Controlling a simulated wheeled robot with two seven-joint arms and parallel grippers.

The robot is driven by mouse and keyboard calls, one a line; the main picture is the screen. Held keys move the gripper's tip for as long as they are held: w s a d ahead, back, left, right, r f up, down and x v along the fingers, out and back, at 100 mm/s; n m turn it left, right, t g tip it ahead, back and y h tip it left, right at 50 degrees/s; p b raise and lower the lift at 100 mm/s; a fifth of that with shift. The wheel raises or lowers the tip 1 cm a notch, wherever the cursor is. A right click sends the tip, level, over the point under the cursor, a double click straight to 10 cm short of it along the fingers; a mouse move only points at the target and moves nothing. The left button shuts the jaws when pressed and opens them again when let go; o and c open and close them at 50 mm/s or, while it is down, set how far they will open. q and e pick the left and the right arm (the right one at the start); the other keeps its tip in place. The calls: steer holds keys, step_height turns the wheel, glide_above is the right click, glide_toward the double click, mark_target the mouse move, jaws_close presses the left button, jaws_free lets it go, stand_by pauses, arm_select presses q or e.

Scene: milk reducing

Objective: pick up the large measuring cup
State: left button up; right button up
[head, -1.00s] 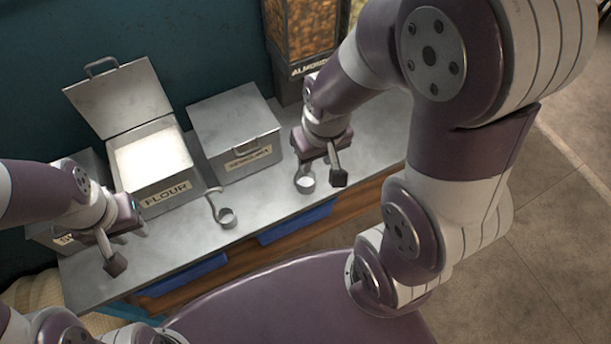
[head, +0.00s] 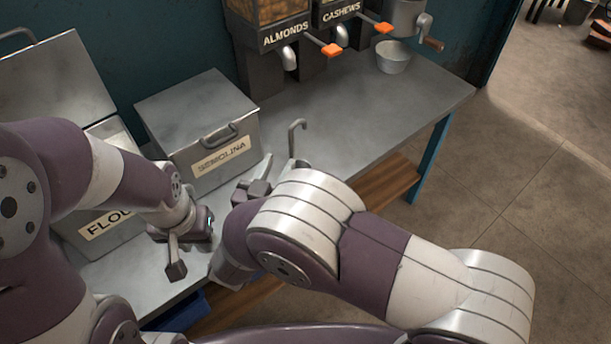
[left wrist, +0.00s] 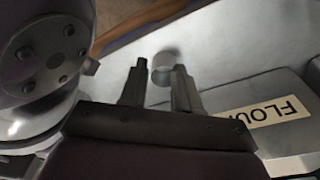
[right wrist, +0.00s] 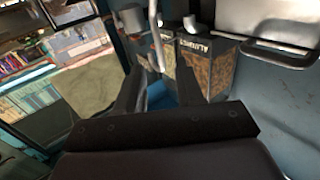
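A measuring cup's thin hooked metal handle (head: 295,138) rises from the counter in the head view; its bowl is hidden behind my right arm. My right gripper (head: 255,182) is low over the counter, left of that handle. In the right wrist view a pale rod (right wrist: 153,22), seemingly this handle, shows ahead of the gap between the spread, empty fingers. My left gripper (head: 190,252) is open over the counter in front of the flour box. In the left wrist view a small round cup (left wrist: 163,66) shows between its fingertips, apparently not clamped. I cannot tell which cup is larger.
The semolina box (head: 198,125) is closed; the flour box (head: 105,222) beside it has its lid up. Nut dispensers (head: 290,50) and a metal bowl (head: 393,58) stand at the back. The counter's right part (head: 390,110) is clear.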

mark_target(290, 145)
steer(key=x, duration=0.5)
steer(key=f+x, duration=0.1)
steer(key=x, duration=0.2)
steer(key=shift+w+d+b, duration=0.15)
steer(key=shift+w+b, duration=0.05)
steer(key=shift+b, duration=0.1)
jaws_close()
